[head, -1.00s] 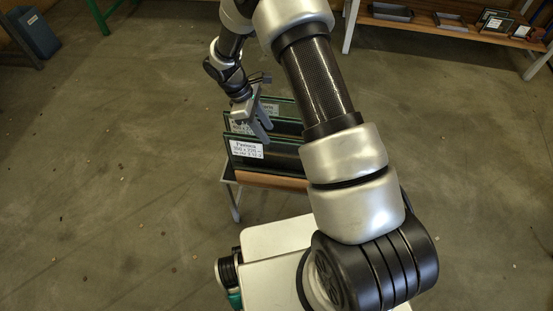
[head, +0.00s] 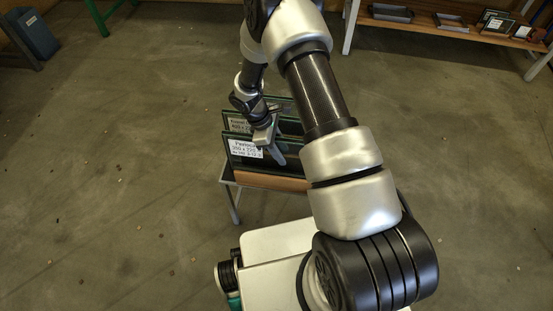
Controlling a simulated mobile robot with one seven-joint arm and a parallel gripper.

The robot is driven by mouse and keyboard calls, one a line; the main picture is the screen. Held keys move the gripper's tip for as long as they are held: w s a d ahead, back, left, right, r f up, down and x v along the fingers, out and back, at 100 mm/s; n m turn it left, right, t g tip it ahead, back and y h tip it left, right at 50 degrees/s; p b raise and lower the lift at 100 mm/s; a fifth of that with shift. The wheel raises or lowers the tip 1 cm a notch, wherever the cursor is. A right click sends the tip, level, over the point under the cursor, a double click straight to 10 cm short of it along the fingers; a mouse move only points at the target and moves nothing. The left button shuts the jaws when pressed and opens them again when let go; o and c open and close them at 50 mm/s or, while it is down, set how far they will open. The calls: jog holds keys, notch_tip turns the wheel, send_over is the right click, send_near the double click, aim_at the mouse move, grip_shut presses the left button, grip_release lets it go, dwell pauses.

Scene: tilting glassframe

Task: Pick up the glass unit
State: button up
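Several dark, flat glass units stand upright one behind another on a small stand. The front glass unit (head: 256,165) has a white printed label facing me. Behind it is a second labelled glass unit (head: 240,124), with its lower part hidden by the front one. My gripper (head: 272,150) is at the top edge of the front unit, right of its label, with a finger pointing down. I cannot tell whether it touches the glass or how far apart its fingers are. My arm hides the right part of the units.
The stand (head: 270,182) has a wooden front edge and thin grey legs. A bench (head: 440,32) with grey trays and small frames is at the back right. A blue-grey bin (head: 36,36) stands at the far left.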

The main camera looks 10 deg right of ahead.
grip_shut()
jog(key=shift+w+r, duration=0.1)
jog(key=shift+r, duration=0.05)
dwell(1.2)
